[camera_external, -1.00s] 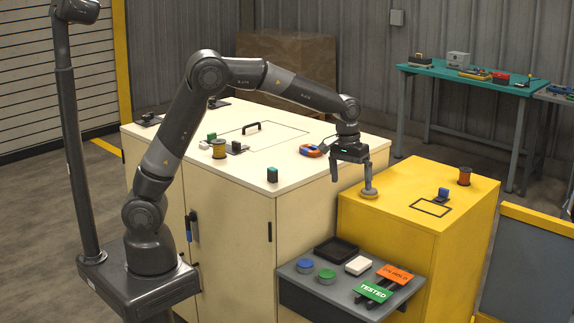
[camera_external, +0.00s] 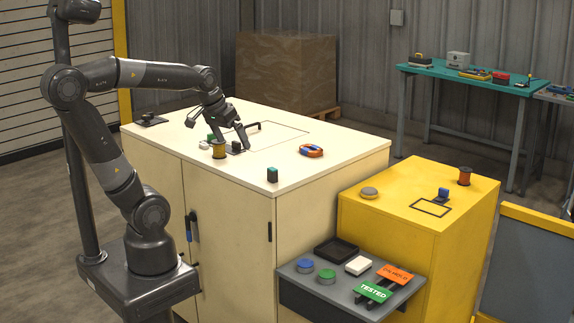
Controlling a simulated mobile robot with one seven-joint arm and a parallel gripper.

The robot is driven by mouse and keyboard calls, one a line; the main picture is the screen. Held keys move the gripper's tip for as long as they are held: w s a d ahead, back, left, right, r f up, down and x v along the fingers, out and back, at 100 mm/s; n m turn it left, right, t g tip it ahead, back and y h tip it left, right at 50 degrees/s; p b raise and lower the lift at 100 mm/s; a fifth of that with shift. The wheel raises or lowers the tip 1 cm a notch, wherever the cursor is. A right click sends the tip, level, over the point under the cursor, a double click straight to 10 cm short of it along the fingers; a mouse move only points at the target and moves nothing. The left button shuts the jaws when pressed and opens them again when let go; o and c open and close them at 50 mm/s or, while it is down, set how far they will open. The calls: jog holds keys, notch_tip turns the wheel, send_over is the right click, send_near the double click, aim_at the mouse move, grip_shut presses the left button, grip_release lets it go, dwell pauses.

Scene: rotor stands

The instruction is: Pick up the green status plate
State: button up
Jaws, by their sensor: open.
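The green status plate (camera_external: 373,291) reads "TESTED" and lies tilted on a dark rack at the front right of the grey shelf. An orange plate (camera_external: 394,274) lies just behind it on the same rack. My gripper (camera_external: 241,142) is open over the cream cabinet top, far to the upper left of the green plate. Its fingers are near a small dark block (camera_external: 237,147) and a copper spool (camera_external: 219,149); I cannot tell whether they touch anything.
The grey shelf (camera_external: 345,290) also holds a blue button (camera_external: 305,266), a green button (camera_external: 327,276), a white block (camera_external: 358,265) and a black tray (camera_external: 336,249). The yellow cabinet (camera_external: 400,222) stands higher behind the shelf. The cream cabinet (camera_external: 250,190) lies between my arm and the shelf.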

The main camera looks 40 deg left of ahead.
jog(key=shift+t+y, duration=0.5)
jog(key=s+a, duration=0.1)
jog(key=s, duration=0.1)
jog(key=s+a+f, duration=0.1)
jog(key=s, duration=0.1)
jog(key=s+a+f, duration=0.1)
jog(key=s, duration=0.1)
jog(key=shift+a+f, duration=0.1)
jog(key=shift+c, duration=0.2)
jog(key=shift+w, duration=0.1)
jog(key=shift+c, duration=1)
